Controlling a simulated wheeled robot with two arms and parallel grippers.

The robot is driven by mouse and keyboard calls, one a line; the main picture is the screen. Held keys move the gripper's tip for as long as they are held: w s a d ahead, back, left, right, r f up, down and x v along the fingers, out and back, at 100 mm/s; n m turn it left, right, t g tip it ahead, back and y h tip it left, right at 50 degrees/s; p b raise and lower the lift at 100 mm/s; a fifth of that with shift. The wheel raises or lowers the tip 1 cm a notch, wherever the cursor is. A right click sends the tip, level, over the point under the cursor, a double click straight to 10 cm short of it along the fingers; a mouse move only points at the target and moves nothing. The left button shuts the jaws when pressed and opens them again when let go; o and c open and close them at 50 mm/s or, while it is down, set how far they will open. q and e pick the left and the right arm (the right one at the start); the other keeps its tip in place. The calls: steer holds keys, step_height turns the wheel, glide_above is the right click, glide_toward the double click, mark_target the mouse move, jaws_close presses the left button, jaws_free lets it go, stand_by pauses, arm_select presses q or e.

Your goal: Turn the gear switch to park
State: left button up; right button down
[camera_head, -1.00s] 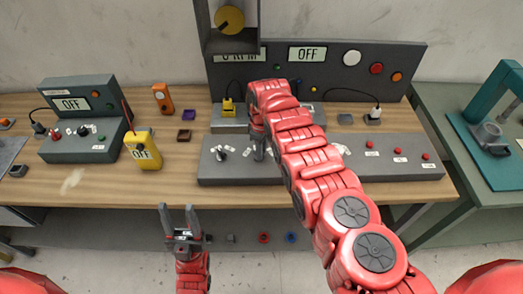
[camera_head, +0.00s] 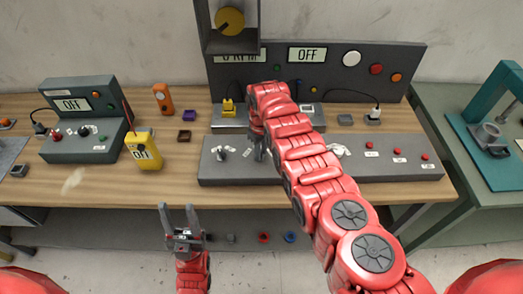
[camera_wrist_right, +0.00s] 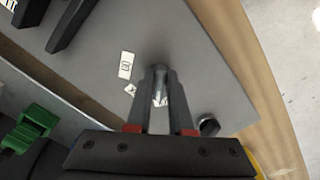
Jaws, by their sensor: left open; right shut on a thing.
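A long grey control panel (camera_head: 405,172) lies on the wooden table with small white labels and switches on it. My right gripper (camera_head: 259,152) is over its left part, pointing down, and the arm hides much of the panel. In the right wrist view my right gripper (camera_wrist_right: 160,98) is shut on a grey metal lever (camera_wrist_right: 160,82), which I take for the gear switch; its lower part and some labels are partly hidden. A white label (camera_wrist_right: 126,65) lies beside it. My left gripper (camera_head: 181,222) is open and empty in front of the table edge.
A small switch (camera_head: 220,153) stands left of my right gripper. Red buttons (camera_head: 399,160) line the panel's right part. A yellow meter (camera_head: 143,150) and a grey "OFF" box (camera_head: 80,142) are at the left. A tall panel with an "OFF" display (camera_head: 307,54) stands behind.

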steer(key=shift+a+m, duration=0.1)
steer(key=shift+m, duration=0.8)
steer(key=shift+a+f+m+b, duration=0.1)
steer(key=shift+f+m+b, duration=0.05)
steer(key=shift+m+b, duration=0.7)
steer(key=m+b, duration=0.3)
steer(key=shift+s+a+m, duration=0.1)
steer(key=shift+m, duration=0.25)
steer(key=shift+m+b, duration=0.5)
steer(key=shift+b, duration=0.05)
steer(key=c, duration=0.8)
jaws_free()
steer(key=shift+r, duration=0.2)
